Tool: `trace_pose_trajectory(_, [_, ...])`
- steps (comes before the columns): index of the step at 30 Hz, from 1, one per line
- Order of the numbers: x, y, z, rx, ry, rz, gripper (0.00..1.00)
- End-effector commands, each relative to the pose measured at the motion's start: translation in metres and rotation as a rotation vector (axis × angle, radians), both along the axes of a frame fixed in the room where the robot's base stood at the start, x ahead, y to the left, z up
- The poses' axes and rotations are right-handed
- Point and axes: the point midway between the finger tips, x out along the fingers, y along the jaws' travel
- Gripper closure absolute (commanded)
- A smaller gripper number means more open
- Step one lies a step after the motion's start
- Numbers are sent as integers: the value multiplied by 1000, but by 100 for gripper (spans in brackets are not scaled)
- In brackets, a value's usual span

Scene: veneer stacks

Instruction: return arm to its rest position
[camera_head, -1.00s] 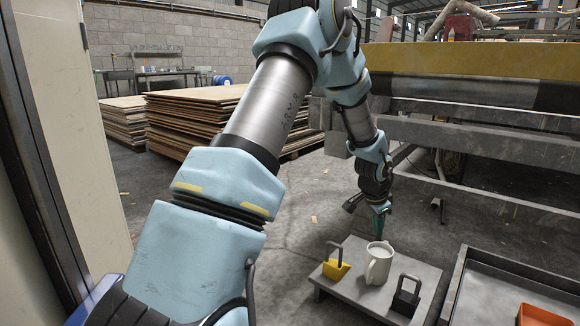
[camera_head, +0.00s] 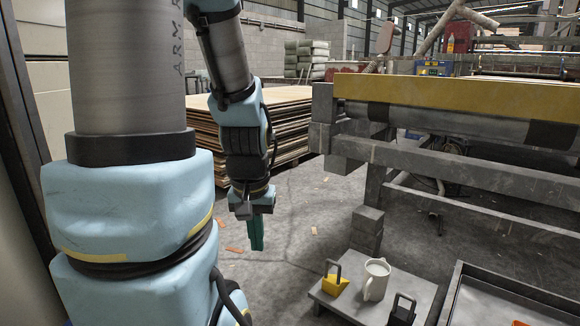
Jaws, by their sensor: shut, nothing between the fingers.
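My gripper (camera_head: 256,234) hangs at the end of my arm, left of centre, with its green fingers pointing down. It is shut and empty, over the open floor and apart from everything. A low grey table (camera_head: 348,308) stands to its right at the bottom of the view. On it are a yellow block with a dark handle (camera_head: 334,285), a white mug (camera_head: 375,279) and a black block with a handle (camera_head: 402,312), cut off at the bottom edge. My arm covers much of the left side.
Stacked veneer sheets (camera_head: 290,122) stand behind my gripper. A large machine frame with a yellow beam (camera_head: 460,98) fills the right. A grey tray (camera_head: 490,300) holding an orange item (camera_head: 520,323) is at the lower right.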

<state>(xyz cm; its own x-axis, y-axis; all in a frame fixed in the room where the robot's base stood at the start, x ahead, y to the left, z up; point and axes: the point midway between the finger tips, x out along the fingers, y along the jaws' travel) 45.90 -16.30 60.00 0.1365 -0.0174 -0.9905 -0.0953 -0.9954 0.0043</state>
Motion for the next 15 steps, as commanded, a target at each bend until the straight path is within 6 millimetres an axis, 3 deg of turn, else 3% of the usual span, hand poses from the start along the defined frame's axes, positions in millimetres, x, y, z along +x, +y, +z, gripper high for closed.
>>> trace_pose_trajectory(1, [0, 0, 22, 0, 0, -1, 100])
trace_pose_trajectory(15, [1, 0, 162, 0, -1, -4, 100])
